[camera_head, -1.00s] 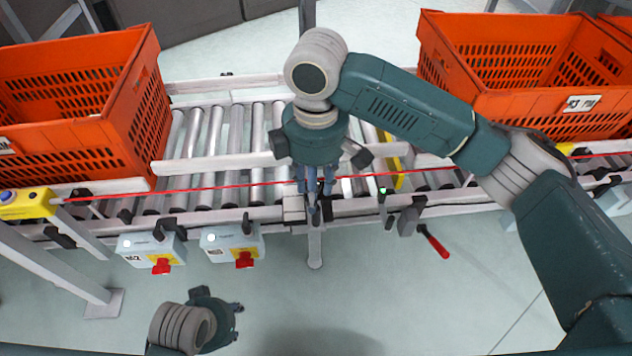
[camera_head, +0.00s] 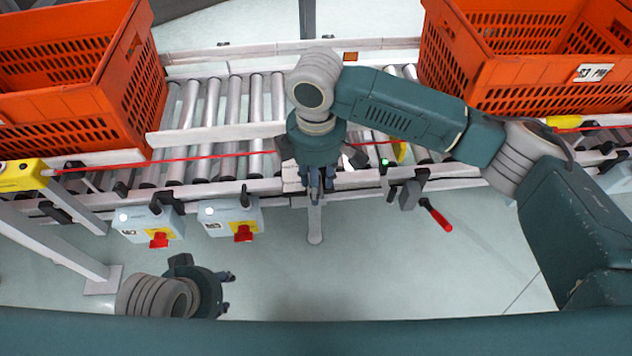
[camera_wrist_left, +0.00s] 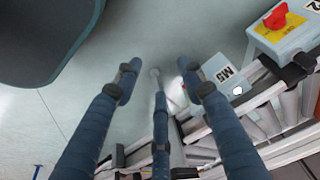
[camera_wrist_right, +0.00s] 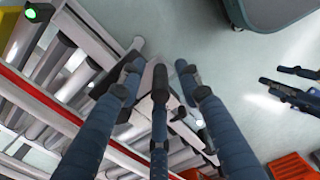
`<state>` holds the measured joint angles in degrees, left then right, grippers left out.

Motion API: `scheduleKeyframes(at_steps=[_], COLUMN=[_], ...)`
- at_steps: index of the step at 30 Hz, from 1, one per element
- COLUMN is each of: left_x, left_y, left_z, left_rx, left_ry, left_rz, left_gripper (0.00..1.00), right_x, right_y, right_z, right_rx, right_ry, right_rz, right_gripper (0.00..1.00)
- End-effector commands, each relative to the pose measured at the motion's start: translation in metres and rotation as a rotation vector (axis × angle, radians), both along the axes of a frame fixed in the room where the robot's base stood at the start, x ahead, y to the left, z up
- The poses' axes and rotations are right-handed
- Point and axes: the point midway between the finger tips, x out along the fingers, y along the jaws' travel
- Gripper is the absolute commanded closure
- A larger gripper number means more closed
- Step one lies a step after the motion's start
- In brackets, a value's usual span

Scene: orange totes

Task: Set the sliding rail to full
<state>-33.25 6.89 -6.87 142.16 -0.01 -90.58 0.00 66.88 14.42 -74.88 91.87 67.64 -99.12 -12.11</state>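A pale rail (camera_head: 215,133) lies lengthwise over the conveyor rollers, beside the left tote; I take it for the sliding rail. My right gripper hides its right part. My right gripper (camera_head: 315,195) points down at the conveyor's near edge. In the right wrist view its fingers (camera_wrist_right: 158,78) are spread apart above a pale grey post; I see no clear grip on anything. My left gripper (camera_head: 229,291) hangs low in front of the conveyor.
Orange totes stand on the conveyor at left (camera_head: 60,105) and right (camera_head: 520,95). Two switch boxes with red knobs (camera_head: 158,240) (camera_head: 243,233) hang on the near side. A red-handled lever (camera_head: 437,216) is right of my right gripper. A red line (camera_head: 215,155) runs along the conveyor.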

Motion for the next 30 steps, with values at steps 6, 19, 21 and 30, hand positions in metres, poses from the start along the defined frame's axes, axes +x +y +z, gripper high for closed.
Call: scheduleKeyframes(at_steps=[6, 19, 21, 30], left_x=[0.000, 0.001, 0.003, 0.013], left_y=[0.000, 0.000, -0.001, -0.004], left_z=[0.000, 0.002, -0.006, -0.065], left_rx=[0.000, 0.000, 0.000, 0.001], left_ry=[0.000, -0.003, 0.005, 0.044], left_rz=[0.000, 0.000, 0.000, -0.005], left_gripper=[0.60, 0.60, 0.60, 0.60], right_x=[0.000, -0.001, -0.003, -0.019], right_y=[0.000, 0.000, -0.001, -0.002], right_z=[0.000, 0.001, 0.002, 0.004], right_rx=[0.000, -0.001, -0.001, -0.003], right_ry=[0.000, 0.000, 0.001, 0.002], right_rz=[0.000, 0.000, 0.000, 0.000], right_gripper=[0.72, 1.00, 1.00, 1.00])
